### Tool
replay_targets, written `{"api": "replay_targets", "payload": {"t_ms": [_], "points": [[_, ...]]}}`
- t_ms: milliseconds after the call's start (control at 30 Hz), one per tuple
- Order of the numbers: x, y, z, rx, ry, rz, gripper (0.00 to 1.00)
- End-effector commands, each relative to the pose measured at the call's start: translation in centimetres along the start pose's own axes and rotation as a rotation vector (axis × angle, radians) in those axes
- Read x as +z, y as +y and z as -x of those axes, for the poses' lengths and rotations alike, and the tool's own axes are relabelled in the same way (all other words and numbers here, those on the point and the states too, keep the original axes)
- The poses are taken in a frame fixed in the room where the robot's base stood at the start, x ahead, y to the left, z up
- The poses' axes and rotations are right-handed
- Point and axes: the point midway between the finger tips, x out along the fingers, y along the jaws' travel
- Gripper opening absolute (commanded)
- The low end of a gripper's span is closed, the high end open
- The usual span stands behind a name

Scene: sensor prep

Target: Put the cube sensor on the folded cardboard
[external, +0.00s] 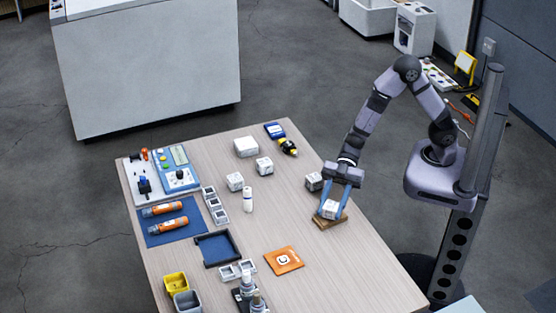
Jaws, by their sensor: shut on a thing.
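A white cube sensor (329,209) with dark markings is between the fingers of my gripper (333,212), near the table's right edge. My gripper points down and is shut on this cube. The brown folded cardboard (320,221) lies flat on the table directly under the cube. The cube is over or on the cardboard; I cannot tell whether its underside touches it. The fingers hide parts of the cube's sides, and the cube and fingers cover much of the cardboard.
A darker-sided cube (313,182) stands close behind my gripper. White cubes (264,166) and a white cylinder (248,200) stand to the left. The table's front right is clear.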

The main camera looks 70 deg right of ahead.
Motion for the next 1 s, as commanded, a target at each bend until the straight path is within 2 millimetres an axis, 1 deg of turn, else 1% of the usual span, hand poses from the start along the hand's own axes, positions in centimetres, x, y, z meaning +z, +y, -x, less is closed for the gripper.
{"api": "replay_targets", "payload": {"t_ms": [67,100,133,167,433,567,667,767,1000], "points": [[0.3,0.0,-0.1,0.0,0.0,0.0,0.13],[0.2,0.0,-0.1,0.0,0.0,0.0,0.45],[0.2,0.0,-0.1,0.0,0.0,0.0,0.52],[0.2,0.0,-0.1,0.0,0.0,0.0,0.54],[0.1,0.0,-0.1,0.0,0.0,0.0,0.54],[-0.2,0.0,0.2,0.001,0.0,0.0,0.54],[-0.2,0.1,1.1,0.002,0.0,0.0,0.54],[-0.2,0.1,2.4,0.004,0.001,0.0,0.54],[-0.2,0.2,6.8,0.006,0.0,-0.001,0.54]]}}
